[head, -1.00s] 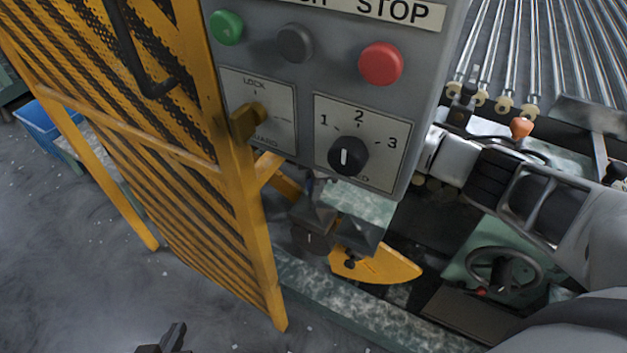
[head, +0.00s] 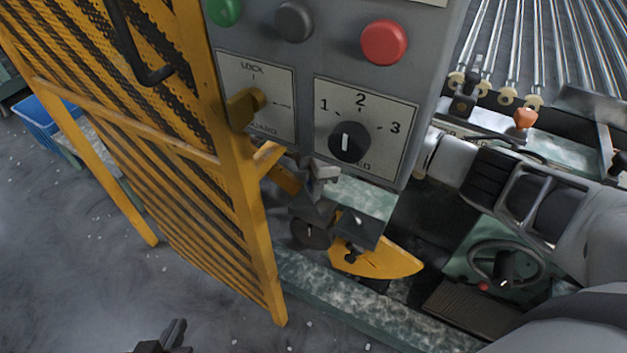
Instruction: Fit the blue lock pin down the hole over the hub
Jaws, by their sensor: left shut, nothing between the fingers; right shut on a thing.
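My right arm comes in from the right and passes behind the grey control box. Only grey tips of my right gripper (head: 321,172) show below the box's lower edge; the rest is hidden. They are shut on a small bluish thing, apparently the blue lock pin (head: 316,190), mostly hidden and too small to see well. Just below it are dark plates (head: 314,213) over a dark round hub (head: 310,236), beside a yellow quarter-round plate (head: 384,259). The hole cannot be made out, nor whether the pin touches it. My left gripper (head: 172,335) is shut and empty at the bottom edge, over the floor.
The control box (head: 308,72) with buttons and dial hangs close above the hub. A yellow mesh guard (head: 185,150) with a latch stands to its left. A handwheel (head: 506,268), an orange knob (head: 525,119) and rollers (head: 545,50) lie right. Floor at lower left is clear.

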